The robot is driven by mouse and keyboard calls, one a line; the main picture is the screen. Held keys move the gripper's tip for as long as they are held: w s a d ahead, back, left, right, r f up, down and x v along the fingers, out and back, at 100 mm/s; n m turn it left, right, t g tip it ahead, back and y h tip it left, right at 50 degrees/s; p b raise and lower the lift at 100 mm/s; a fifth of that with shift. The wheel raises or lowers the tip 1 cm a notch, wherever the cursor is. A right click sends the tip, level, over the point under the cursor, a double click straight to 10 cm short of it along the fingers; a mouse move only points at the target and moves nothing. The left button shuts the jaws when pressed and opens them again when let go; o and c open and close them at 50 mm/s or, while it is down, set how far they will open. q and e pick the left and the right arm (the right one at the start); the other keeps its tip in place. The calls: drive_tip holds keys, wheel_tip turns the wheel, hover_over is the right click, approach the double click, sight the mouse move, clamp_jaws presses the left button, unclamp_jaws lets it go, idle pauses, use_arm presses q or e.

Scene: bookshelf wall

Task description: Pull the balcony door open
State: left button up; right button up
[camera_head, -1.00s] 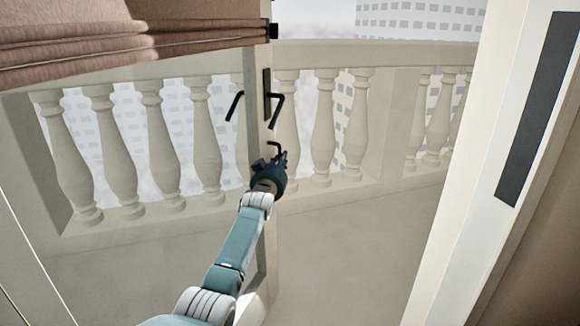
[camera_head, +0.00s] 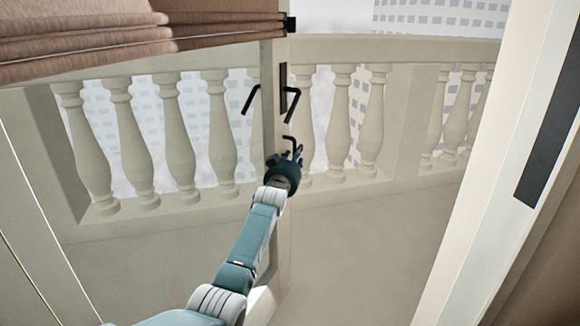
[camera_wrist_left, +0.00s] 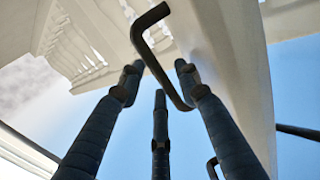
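The balcony door is a glass door with a pale edge post (camera_head: 270,110) and stands ajar, with a wide gap between this post and the frame at right. Bent black lever handles, one at left (camera_head: 250,100) and one at right (camera_head: 291,102), show near the post's upper part. In the left wrist view a bent black handle (camera_wrist_left: 152,55) passes between the gripper's spread fingers (camera_wrist_left: 160,85). The fingers look open; contact cannot be told. My right gripper is out of view.
A brown folded blind (camera_head: 130,42) hangs across the top left. The pale door frame (camera_head: 480,160) with a dark strip stands at right. A stone balustrade (camera_head: 390,110) lies beyond. Bare floor (camera_head: 350,245) shows in the gap.

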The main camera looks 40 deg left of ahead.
use_arm(q)
drive_tip(key=v, duration=1.1)
idle(0.3)
